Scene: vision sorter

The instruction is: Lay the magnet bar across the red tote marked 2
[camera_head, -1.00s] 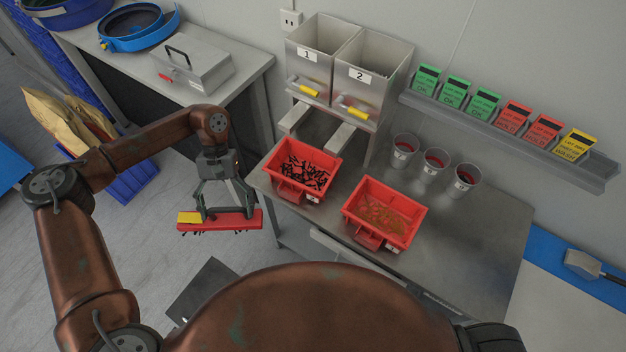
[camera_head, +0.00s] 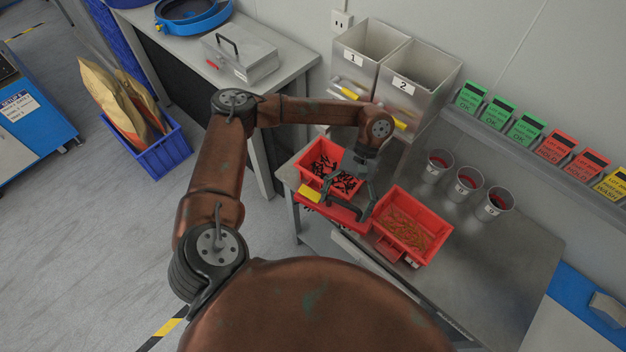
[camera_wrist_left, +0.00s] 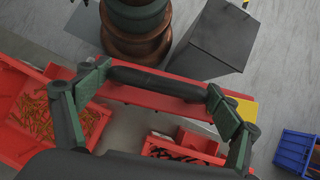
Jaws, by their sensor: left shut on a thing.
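The magnet bar (camera_head: 334,208) is red with a yellow end and a black handle. My left gripper (camera_head: 352,206) is shut on the handle and holds the bar near the front of the left tote (camera_head: 312,176), which contains black bits. The right tote (camera_head: 441,232), beside hopper 2's side, holds orange-brown bits; its number is too small to read. The bar is left of this tote and not across it. In the left wrist view, the bar (camera_wrist_left: 140,97) spans between the fingers, with the orange-bit tote (camera_wrist_left: 30,85) at left. My right gripper is not in view.
Metal hoppers 1 (camera_head: 368,55) and 2 (camera_head: 415,82) stand behind the totes. Several cups, including one at the right (camera_head: 494,203), stand on the steel bench (camera_head: 500,260). Tags line the wall shelf. The bench's right part is clear.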

